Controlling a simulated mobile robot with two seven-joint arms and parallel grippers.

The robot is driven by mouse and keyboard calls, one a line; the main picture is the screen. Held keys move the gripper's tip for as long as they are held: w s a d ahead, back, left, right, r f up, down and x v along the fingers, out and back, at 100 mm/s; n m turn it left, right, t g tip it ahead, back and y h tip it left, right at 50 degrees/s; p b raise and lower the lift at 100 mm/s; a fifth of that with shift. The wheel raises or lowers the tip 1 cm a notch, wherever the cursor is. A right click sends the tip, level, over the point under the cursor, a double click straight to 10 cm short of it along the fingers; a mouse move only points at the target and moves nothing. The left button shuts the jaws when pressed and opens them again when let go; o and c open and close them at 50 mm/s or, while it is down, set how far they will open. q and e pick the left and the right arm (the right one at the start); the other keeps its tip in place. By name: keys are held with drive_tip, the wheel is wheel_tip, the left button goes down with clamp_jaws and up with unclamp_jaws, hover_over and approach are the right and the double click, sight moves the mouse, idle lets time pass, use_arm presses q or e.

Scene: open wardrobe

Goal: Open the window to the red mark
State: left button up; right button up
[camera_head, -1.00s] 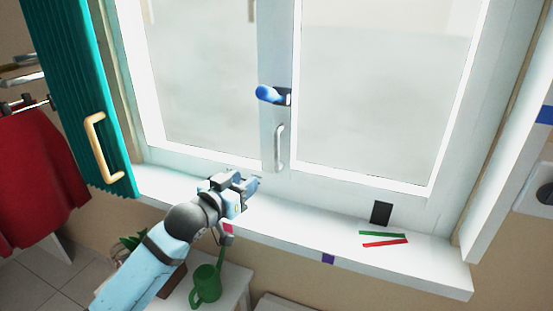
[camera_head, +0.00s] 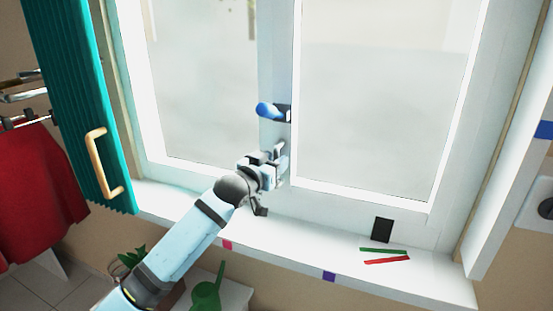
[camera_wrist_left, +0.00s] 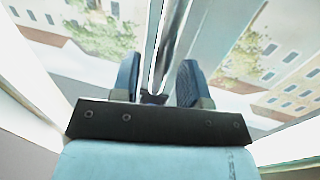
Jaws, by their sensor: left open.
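The white-framed window (camera_head: 375,95) stands in front of me, with a blue latch handle (camera_head: 268,110) on its middle post, lying roughly sideways. Below the latch, my left gripper (camera_head: 281,153) is at the grey pull handle and hides most of it in the head view. In the left wrist view, my left gripper (camera_wrist_left: 158,82) is open and the metal pull handle (camera_wrist_left: 168,45) shows between its fingers. I cannot tell whether they touch it. A red mark (camera_head: 387,260) lies on the sill at the right, beside a green mark (camera_head: 383,251). My right gripper is out of view.
A black block (camera_head: 382,230) stands on the sill (camera_head: 430,285) near the marks. Pink and purple (camera_head: 329,276) tabs are on the sill's front edge. A teal shutter (camera_head: 75,90) with a wooden handle is at the left. A green watering can (camera_head: 207,294) stands below.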

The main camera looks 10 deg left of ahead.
use_arm(q)
drive_tip(key=shift+w+d, duration=0.25)
drive_tip(key=shift+w, duration=0.3)
